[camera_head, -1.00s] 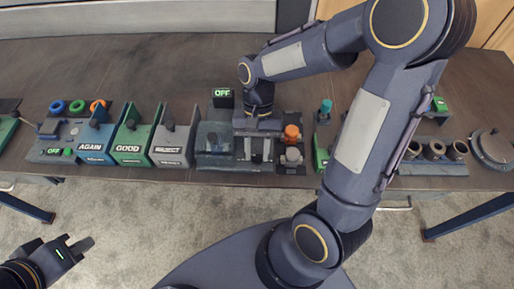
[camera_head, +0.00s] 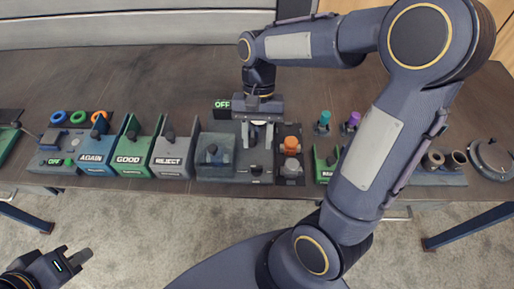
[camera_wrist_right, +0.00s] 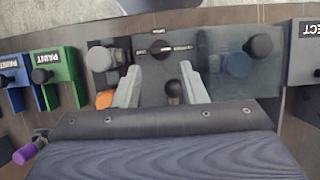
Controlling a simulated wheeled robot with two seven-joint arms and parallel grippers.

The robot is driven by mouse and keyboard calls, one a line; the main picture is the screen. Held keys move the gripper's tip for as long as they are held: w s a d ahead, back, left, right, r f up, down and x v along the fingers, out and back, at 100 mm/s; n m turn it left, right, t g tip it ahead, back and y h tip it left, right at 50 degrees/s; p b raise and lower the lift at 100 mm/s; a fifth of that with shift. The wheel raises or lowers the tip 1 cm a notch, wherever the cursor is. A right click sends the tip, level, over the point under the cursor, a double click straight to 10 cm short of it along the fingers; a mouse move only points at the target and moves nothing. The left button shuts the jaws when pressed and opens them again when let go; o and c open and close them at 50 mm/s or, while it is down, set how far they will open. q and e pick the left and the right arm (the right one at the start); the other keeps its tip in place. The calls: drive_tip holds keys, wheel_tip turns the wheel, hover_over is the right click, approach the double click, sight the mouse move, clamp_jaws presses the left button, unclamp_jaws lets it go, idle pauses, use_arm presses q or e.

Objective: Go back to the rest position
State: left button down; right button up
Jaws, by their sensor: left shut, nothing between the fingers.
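My right gripper (camera_head: 258,137) is above the dark test station with the lit OFF sign (camera_head: 222,104), pointing down at the bench. In the right wrist view its two pale fingers (camera_wrist_right: 160,88) stand apart with a gap between them. My left gripper (camera_head: 80,259) is at the lower left, in front of the bench over the floor. Its fingers are shut and empty. No flanged pipe can be made out in either gripper.
On the bench (camera_head: 150,75) stand the blue AGAIN bin (camera_head: 96,157), green GOOD bin (camera_head: 128,159) and grey REJECT bin (camera_head: 167,161). An orange-topped part (camera_head: 291,145) is right of the station. My right arm covers part of the bench's right side. The bench's back is clear.

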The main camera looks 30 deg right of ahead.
drive_tip(key=shift+w+r, duration=0.1)
drive_tip(key=shift+r, duration=0.25)
drive_tip(key=shift+d, duration=0.1)
drive_tip(key=s+r+n+t+y, duration=0.1)
drive_tip(key=s+r+n+t, duration=0.2)
drive_tip(key=s+t, duration=0.6)
drive_tip(key=shift+s+r+n, duration=0.4)
drive_tip(key=shift+s+n, duration=0.3)
drive_tip(key=shift+n, duration=0.2)
